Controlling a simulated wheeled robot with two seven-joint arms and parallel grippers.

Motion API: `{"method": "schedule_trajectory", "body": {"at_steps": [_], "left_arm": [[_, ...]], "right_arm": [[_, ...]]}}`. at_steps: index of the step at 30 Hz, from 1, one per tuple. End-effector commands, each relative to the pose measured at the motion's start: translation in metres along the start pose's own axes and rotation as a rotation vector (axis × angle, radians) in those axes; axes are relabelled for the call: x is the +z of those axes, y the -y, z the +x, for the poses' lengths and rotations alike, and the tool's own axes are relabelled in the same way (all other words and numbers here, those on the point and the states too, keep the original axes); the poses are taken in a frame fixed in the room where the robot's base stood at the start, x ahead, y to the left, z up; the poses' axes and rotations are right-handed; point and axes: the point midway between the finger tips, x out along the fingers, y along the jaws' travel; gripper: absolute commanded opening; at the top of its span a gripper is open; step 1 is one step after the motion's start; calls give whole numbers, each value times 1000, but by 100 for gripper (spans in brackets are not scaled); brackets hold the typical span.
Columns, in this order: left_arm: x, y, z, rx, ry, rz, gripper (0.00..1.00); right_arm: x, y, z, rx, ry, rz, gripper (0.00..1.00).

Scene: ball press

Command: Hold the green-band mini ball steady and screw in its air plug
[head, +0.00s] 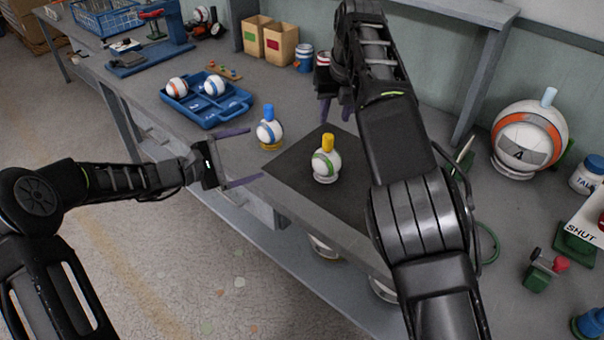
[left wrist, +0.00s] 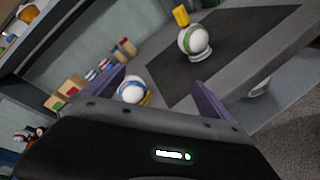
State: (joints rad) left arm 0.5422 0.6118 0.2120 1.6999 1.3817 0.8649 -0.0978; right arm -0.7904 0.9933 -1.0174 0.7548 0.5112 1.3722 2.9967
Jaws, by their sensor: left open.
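The green-band mini ball (head: 322,167) sits upright on a pale ring on the dark mat (head: 290,178). A yellow air plug (head: 328,142) stands at its top; how deep it is seated I cannot tell. Both also show in the left wrist view, the ball (left wrist: 187,41) and the plug (left wrist: 181,15). My left gripper (head: 254,155) is open and empty, left of the ball and apart from it. My right gripper (head: 336,110) hangs above and behind the ball, apart from the plug. Its purple fingers are partly hidden by my arm, so its opening is unclear.
A blue-band ball (head: 264,134) with a blue plug stands on a yellow ring close to my left fingers. A blue tray (head: 231,108) with two balls lies behind it. A large orange-band ball (head: 505,150) stands at right. The mat around the green-band ball is clear.

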Motion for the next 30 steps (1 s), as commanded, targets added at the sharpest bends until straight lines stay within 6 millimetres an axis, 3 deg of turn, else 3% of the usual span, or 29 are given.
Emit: {"method": "schedule_trajectory", "body": {"at_steps": [1,3,9,15,25,30], "left_arm": [[15,20,27,14,58,-117,95],[31,39,55,44,113,-271,95],[51,77,98,101,173,-562,95],[54,87,107,120,178,-640,95],[54,86,109,119,178,-638,95],[56,84,121,118,179,-636,95]], "right_arm": [[0,0,0,0,-1,1,36],[0,0,0,0,-1,1,36],[0,0,0,0,-1,1,36],[0,0,0,0,0,1,36],[0,0,0,0,-1,1,36],[0,0,0,0,-1,1,36]]}}
